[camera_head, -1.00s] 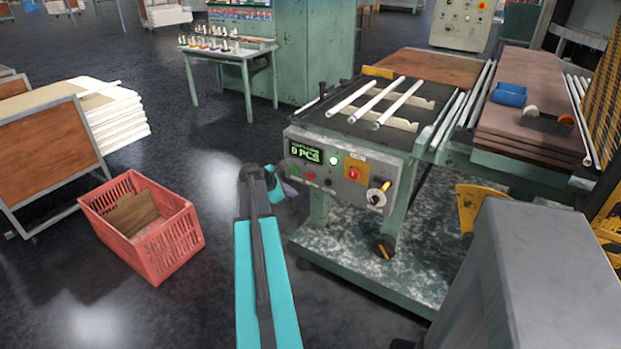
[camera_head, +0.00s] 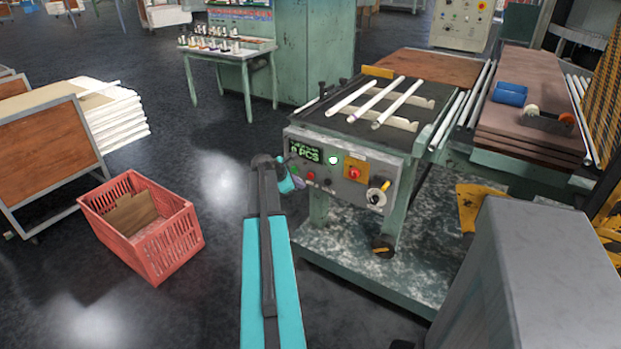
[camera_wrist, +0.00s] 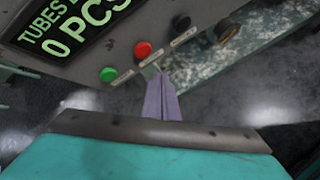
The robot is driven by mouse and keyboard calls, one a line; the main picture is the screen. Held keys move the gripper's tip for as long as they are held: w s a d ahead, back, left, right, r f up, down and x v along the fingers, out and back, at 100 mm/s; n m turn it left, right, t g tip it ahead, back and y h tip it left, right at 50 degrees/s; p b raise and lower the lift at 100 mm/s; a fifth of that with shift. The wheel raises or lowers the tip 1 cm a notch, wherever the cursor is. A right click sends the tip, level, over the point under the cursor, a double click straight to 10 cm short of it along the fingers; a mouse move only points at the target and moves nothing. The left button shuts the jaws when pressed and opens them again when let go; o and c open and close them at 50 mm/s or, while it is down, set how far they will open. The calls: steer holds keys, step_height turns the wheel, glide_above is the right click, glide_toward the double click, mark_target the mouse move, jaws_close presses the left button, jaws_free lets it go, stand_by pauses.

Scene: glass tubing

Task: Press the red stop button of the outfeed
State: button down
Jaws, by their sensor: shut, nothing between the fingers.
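The outfeed's control panel (camera_head: 337,190) has a display reading 0 PCS, and it fills the top of the wrist view (camera_wrist: 85,66). A small red button (camera_wrist: 143,49) sits between a green button (camera_wrist: 108,74) and a dark knob. The red button also shows in the head view (camera_head: 311,177). A larger red button (camera_head: 354,173) sits on a yellow plate farther right. My gripper (camera_wrist: 158,74) is shut and empty, its purple fingertips just below the small red button in the wrist view. I cannot tell whether they touch the panel.
White glass tubes (camera_head: 375,97) lie on the outfeed's top. A red crate (camera_head: 160,240) stands on the floor to the left. A grey box-shaped surface (camera_head: 550,265) fills the lower right.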

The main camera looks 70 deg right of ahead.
steer(key=shift+s+d+p, duration=0.2)
steer(key=shift+d, duration=0.55)
steer(key=shift+s+d+p, duration=0.2)
steer(key=shift+d, duration=0.55)
steer(key=shift+s+d+p, duration=0.2)
steer(key=shift+d+p, duration=0.3)
steer(key=shift+d, duration=0.35)
stand_by(2.1)
stand_by(0.4)
steer(key=shift+w+a, duration=0.25)
steer(key=shift+a, duration=0.65)
steer(key=shift+w+a+p, duration=0.1)
steer(key=shift+w+a, duration=0.1)
steer(key=shift+a, duration=0.6)
steer(key=shift+w+a+p, duration=0.15)
steer(key=shift+w+a, duration=0.05)
steer(key=shift+a, duration=0.6)
steer(key=shift+w+a+p, duration=0.1)
steer(key=shift+w+a, duration=0.1)
steer(key=shift+a, duration=0.6)
steer(key=shift+w, duration=0.1)
